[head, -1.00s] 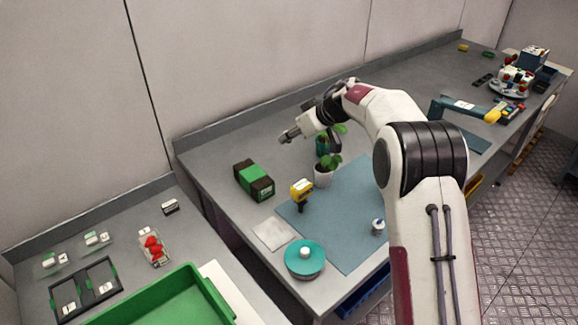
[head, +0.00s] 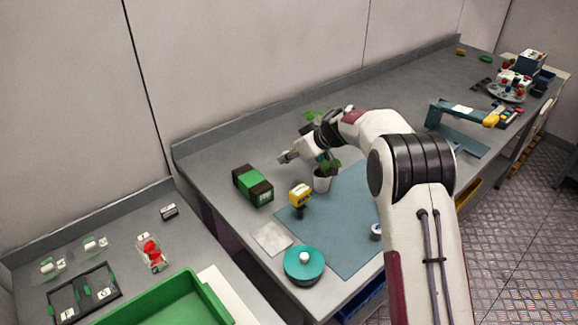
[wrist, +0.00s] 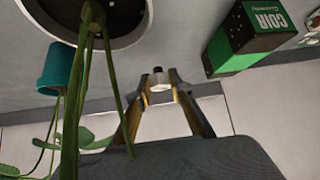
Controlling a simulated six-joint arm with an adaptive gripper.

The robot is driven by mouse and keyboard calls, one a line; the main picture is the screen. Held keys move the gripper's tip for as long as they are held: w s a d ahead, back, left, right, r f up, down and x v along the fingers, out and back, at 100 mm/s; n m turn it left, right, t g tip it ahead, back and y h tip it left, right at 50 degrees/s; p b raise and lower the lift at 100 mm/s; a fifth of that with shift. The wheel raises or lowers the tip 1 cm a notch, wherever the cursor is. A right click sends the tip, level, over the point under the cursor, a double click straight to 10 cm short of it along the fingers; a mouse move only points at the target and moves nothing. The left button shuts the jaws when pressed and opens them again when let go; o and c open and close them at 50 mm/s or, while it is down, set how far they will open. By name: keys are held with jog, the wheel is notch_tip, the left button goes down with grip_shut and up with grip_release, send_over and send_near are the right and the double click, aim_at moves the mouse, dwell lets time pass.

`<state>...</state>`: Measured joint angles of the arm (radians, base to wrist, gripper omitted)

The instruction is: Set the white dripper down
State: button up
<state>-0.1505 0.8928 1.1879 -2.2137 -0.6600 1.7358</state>
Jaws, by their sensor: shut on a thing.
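My gripper (head: 287,157) is above the grey bench, between the dark coir block with a green band (head: 253,184) and the potted plant (head: 322,181). In the wrist view my gripper (wrist: 160,86) has its fingers shut on a small pale piece with a dark end, which I take for the white dripper (wrist: 160,97). It is too small to make out in the head view. I cannot tell whether it touches the bench.
The plant's pot rim (wrist: 141,28) and hanging stems are close by in the wrist view, with a teal pot (wrist: 62,68) beyond. The coir block (wrist: 243,42) is on the other side. A yellow tool (head: 300,195) and a teal disc (head: 304,264) stand nearer the front.

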jog(key=shift+f, duration=2.05)
jog(key=shift+f, duration=0.1)
jog(key=o, duration=0.8)
jog(key=shift+s+d+r, duration=0.15)
jog(key=shift+d+r, duration=0.1)
jog(key=shift+r, duration=0.2)
notch_tip(320, 180, up, 8)
send_over(322, 181)
jog(key=w+a, duration=0.3)
jog(key=w, duration=0.1)
jog(key=shift+s+a+f, duration=0.1)
jog(key=shift+s, duration=0.1)
